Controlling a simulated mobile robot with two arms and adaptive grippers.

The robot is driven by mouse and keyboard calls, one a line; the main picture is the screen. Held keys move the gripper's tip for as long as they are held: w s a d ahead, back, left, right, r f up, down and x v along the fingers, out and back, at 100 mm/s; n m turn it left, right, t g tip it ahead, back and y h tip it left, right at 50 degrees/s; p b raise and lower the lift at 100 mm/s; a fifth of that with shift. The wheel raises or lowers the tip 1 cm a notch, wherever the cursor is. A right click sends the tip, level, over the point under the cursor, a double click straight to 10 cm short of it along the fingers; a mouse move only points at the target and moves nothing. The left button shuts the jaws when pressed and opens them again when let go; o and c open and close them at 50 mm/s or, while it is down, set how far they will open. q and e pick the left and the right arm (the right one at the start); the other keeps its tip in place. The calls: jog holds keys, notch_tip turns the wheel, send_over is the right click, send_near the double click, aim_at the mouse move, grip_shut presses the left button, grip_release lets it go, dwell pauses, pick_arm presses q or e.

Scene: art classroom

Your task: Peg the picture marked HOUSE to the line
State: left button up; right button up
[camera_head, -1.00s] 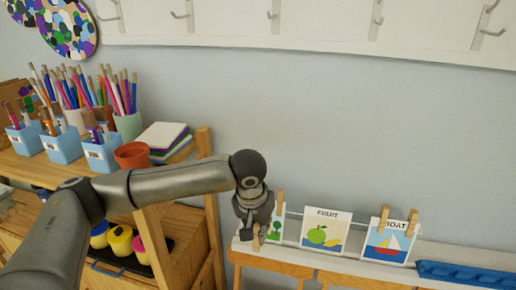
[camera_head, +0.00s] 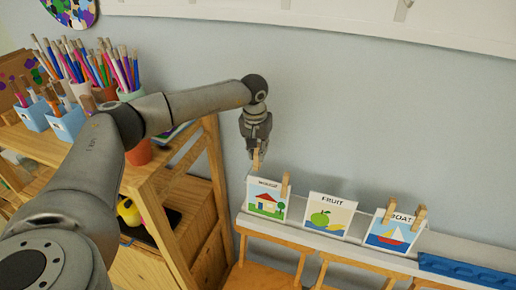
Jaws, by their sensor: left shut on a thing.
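The picture marked HOUSE (camera_head: 266,206) stands upright at the left of the white ledge, showing a red-roofed house. A wooden peg (camera_head: 285,186) is at its top right corner. My left gripper (camera_head: 256,147) is above its top left corner, shut on another wooden peg (camera_head: 256,161). The held peg's lower end is close to the card's top edge; I cannot tell whether they touch. The line is too thin to make out clearly behind the cards. My right gripper is not in view.
The FRUIT picture (camera_head: 329,217) shows no pegs. The BOAT picture (camera_head: 394,231) has a peg at each top corner. A blue tray (camera_head: 466,271) lies at the right. A wooden shelf (camera_head: 172,178) with brush pots is at the left, under my arm.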

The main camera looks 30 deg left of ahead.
aim_at(258, 166)
pick_arm(q)
jog(key=shift+w+a+f+b, duration=0.1)
jog(key=shift+w+f+b, duration=0.1)
jog(key=shift+f, duration=0.25)
jog(key=shift+w+f+b, duration=0.1)
jog(key=shift+f+b, duration=0.1)
jog(key=shift+f, duration=0.35)
jog(key=shift+f+b, duration=0.7)
jog(key=shift+f, duration=0.3)
jog(key=shift+s+f+b, duration=0.1)
jog(key=shift+f+b, duration=0.25)
jog(key=shift+f, duration=0.5)
jog(key=shift+f+b, duration=0.5)
jog(key=shift+f, duration=0.15)
jog(key=shift+s+f+b, duration=0.2)
jog(key=shift+f+b, duration=0.55)
jog(key=shift+f, duration=0.2)
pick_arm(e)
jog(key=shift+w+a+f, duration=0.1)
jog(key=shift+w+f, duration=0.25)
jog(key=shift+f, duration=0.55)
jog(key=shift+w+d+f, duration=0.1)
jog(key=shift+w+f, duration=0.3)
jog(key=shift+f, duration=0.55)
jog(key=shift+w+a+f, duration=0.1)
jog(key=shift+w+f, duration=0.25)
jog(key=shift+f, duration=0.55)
pick_arm(q)
jog(key=shift+s, duration=0.1)
